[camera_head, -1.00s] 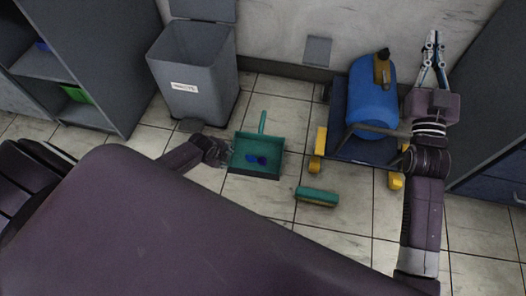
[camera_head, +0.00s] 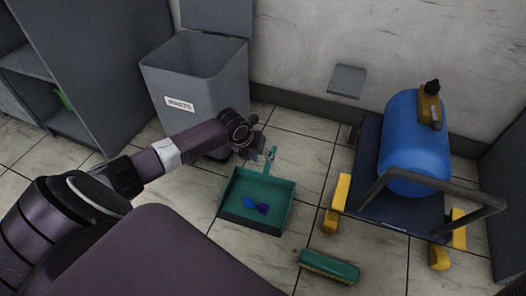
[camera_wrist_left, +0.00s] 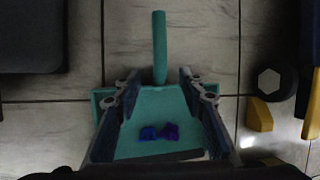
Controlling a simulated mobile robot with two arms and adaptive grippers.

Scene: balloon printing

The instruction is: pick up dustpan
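The green dustpan (camera_head: 258,187) lies on the tiled floor, its handle pointing toward the wall. Two small blue pieces (camera_head: 255,206) lie in its pan. My left gripper (camera_head: 268,154) is above the dustpan's handle end, partly covering the handle in the head view. In the left wrist view the gripper (camera_wrist_left: 159,76) is open, its fingers spread on either side of the handle's base, with nothing held between them. The dustpan (camera_wrist_left: 152,105) shows below the fingers there. How high the fingers are above it is hard to tell. My right gripper is out of view.
A green brush (camera_head: 330,266) lies on the floor to the right of the dustpan. A grey open bin (camera_head: 185,85) stands behind my left arm. A cart (camera_head: 362,180) with yellow wheel parts carries a blue tank (camera_head: 415,140) at right. Floor between dustpan and cart is clear.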

